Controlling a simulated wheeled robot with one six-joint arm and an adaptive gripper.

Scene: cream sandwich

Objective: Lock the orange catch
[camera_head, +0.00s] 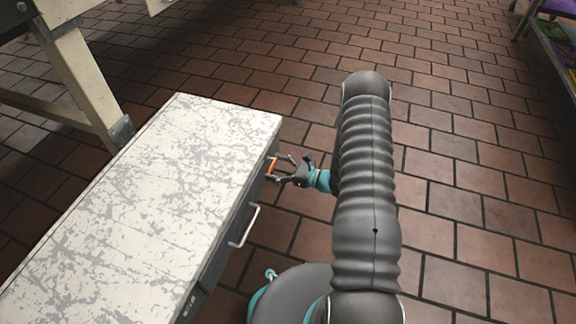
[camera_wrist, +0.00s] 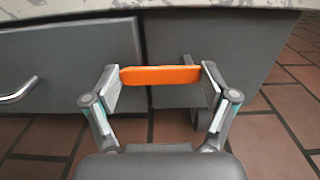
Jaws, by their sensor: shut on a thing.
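The orange catch (camera_wrist: 160,76) is a flat bar lying level across the wrist view, in front of the grey cabinet side. My gripper (camera_wrist: 160,88) is shut on it, with one finger pad at each end of the bar. In the head view the orange catch (camera_head: 271,165) shows as a small strip at the cabinet's right side. My gripper (camera_head: 276,169) reaches it there from the right. The mount behind the catch is partly hidden, and I cannot tell whether it is locked.
The cabinet has a worn white top (camera_head: 150,190) and a grey drawer or door front (camera_wrist: 70,65) with a metal handle (camera_head: 244,226). A cream-legged table (camera_head: 85,75) stands behind it. A shelf (camera_head: 555,45) is at the far right. The brick floor (camera_head: 470,200) on the right is clear.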

